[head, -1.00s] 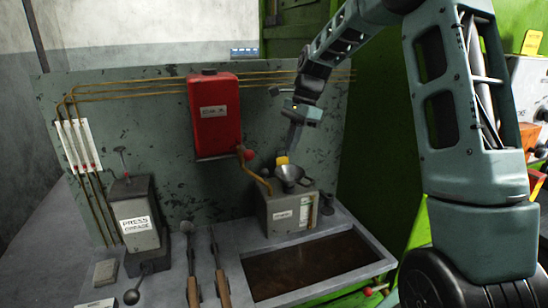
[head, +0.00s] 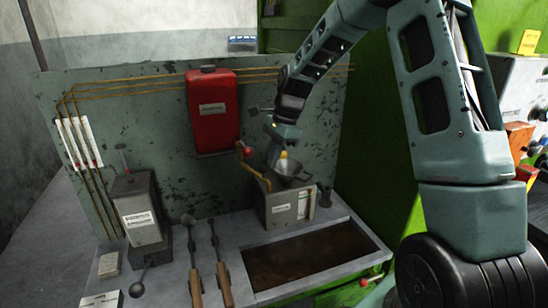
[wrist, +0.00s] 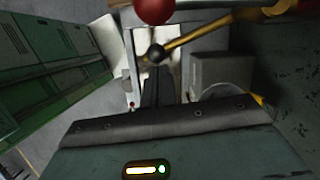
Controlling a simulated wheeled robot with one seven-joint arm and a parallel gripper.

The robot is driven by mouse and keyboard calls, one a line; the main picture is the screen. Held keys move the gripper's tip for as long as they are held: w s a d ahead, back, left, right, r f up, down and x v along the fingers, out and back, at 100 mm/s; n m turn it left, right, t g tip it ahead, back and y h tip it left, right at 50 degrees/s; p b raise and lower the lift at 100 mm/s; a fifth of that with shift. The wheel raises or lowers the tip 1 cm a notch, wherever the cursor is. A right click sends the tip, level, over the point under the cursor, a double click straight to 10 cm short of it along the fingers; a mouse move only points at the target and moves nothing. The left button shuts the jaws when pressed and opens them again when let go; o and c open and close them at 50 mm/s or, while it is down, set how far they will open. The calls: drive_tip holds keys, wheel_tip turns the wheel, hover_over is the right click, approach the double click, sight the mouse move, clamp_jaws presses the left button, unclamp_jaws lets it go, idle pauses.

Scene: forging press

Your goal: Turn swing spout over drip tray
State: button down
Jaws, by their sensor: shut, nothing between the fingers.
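The swing spout (head: 255,176) is a brass pipe below the red tank (head: 212,112). It slants down right toward the grey box with the funnel. In the wrist view the spout (wrist: 205,33) ends in a dark knob close to my fingertips; I cannot tell whether they touch. My gripper (wrist: 157,72) is shut and empty, pointing down. In the head view its fingertips are hard to make out beside the funnel.
The funnel (head: 291,170) stands on the grey box (head: 286,208), close to my gripper. A red ball knob (head: 246,149) sits by the tank's outlet. The space above the tray is clear.

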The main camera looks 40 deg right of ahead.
drive_tip(key=a+m, duration=0.1)
drive_tip(key=a, duration=0.1)
drive_tip(key=a+m, duration=0.1)
drive_tip(key=shift+s+a+m+t, duration=0.1)
drive_tip(key=shift+s+m+t, duration=0.2)
drive_tip(key=shift+a+m, duration=0.55)
drive_tip(key=shift+m, duration=0.15)
drive_tip(key=b, duration=0.1)
approach(265, 170)
drive_tip(key=s+d+r, duration=0.2)
drive_tip(key=r, duration=0.1)
drive_tip(key=shift+s+d+r, duration=0.1)
drive_tip(key=shift+r, duration=0.05)
